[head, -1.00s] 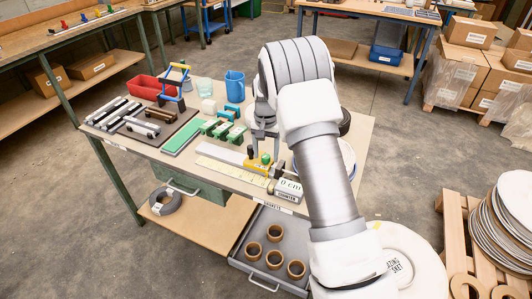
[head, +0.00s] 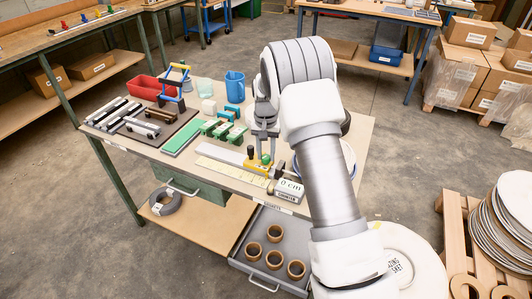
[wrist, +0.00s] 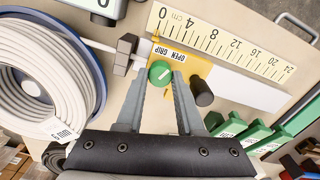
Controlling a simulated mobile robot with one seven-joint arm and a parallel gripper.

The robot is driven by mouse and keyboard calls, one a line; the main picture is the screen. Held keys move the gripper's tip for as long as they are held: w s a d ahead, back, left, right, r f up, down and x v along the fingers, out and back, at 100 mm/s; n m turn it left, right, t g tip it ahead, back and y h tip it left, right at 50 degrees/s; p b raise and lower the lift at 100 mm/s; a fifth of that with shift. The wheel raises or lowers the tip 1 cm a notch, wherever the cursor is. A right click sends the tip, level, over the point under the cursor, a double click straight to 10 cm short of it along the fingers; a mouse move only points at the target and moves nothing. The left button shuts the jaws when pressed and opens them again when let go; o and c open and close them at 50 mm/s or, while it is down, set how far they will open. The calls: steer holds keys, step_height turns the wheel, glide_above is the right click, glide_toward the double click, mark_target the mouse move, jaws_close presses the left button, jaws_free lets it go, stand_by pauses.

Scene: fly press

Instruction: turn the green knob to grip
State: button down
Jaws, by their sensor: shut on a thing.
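The green knob (wrist: 160,73) sits on a yellow slide block (wrist: 189,62) by a label reading OPEN GRIP (wrist: 171,52). A pale line crosses the knob's face at a slant. My gripper (wrist: 161,80) has one finger on each side of the knob and is shut on it. In the head view my gripper (head: 265,148) reaches down to the green knob (head: 265,159) on the yellow block (head: 256,165). The fingers partly hide the knob's sides. A black knob (wrist: 201,92) stands beside it on the same block.
A ruler (wrist: 225,45) runs alongside the block. A white coil (wrist: 40,75) lies close to my left finger in the wrist view. Green clamps (head: 222,130) stand nearby.

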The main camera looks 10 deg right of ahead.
mark_target(265, 156)
steer(key=n, duration=1)
steer(key=shift+a+n+p, duration=0.1)
steer(key=shift+n+p, duration=0.25)
steer(key=shift+n, duration=0.05)
stand_by(0.4)
steer(key=c, duration=0.5)
jaws_free()
steer(key=shift+c, duration=0.2)
steer(key=shift+r, duration=0.1)
step_height(265, 156, up, 17)
steer(key=p, duration=0.1)
steer(key=shift+r+p, duration=0.15)
steer(key=shift+p, duration=0.25)
